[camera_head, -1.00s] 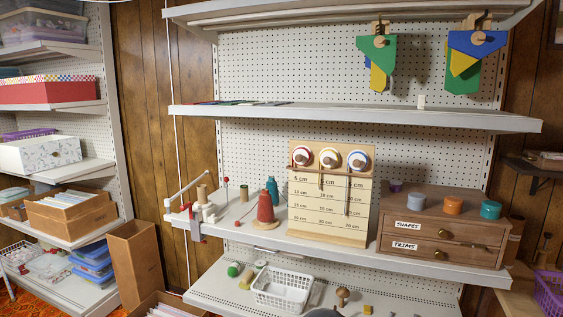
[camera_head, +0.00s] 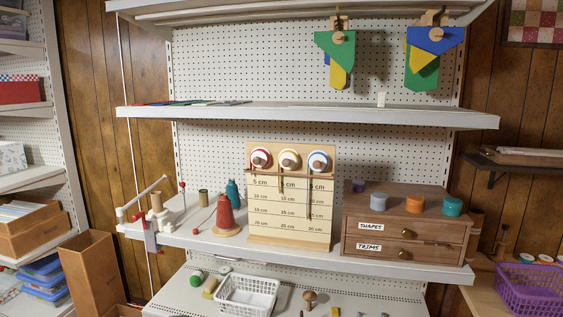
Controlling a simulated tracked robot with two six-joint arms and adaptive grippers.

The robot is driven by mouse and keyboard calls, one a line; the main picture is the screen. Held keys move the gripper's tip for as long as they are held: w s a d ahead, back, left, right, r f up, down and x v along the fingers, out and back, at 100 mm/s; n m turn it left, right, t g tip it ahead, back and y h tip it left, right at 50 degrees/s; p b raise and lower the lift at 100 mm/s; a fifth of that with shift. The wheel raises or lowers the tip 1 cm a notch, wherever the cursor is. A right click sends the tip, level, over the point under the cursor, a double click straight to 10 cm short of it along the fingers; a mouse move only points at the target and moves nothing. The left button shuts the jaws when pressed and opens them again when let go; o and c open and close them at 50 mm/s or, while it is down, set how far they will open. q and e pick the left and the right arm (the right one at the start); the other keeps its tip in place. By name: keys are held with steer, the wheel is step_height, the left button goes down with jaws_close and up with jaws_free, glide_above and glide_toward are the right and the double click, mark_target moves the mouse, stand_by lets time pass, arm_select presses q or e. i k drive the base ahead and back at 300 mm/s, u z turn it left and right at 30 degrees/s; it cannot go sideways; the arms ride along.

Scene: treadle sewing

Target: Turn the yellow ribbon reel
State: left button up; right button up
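A light wooden board (camera_head: 290,237) with centimetre marks stands on the middle shelf. Three reels are mounted in a row along its top, each with a wooden knob at its centre. The yellow ribbon reel (camera_head: 289,151) is the middle one. The red-rimmed reel (camera_head: 261,151) is on its left and the blue-rimmed reel (camera_head: 318,152) on its right. Strips hang in front of the board; the one below the blue reel reaches lowest. The middle strip ends higher up, near the upper marks. Neither of my grippers shows in the view.
Left of the board stand a red thread cone (camera_head: 225,216) and a clamped white winder (camera_head: 150,213). On the right is a wooden drawer cabinet (camera_head: 395,239) with several coloured pots on top. An upper shelf (camera_head: 300,115) runs above. A white basket (camera_head: 247,294) sits below.

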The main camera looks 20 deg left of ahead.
mark_target(289, 158)
steer(key=i, duration=0.85)
steer(key=z, duration=0.05)
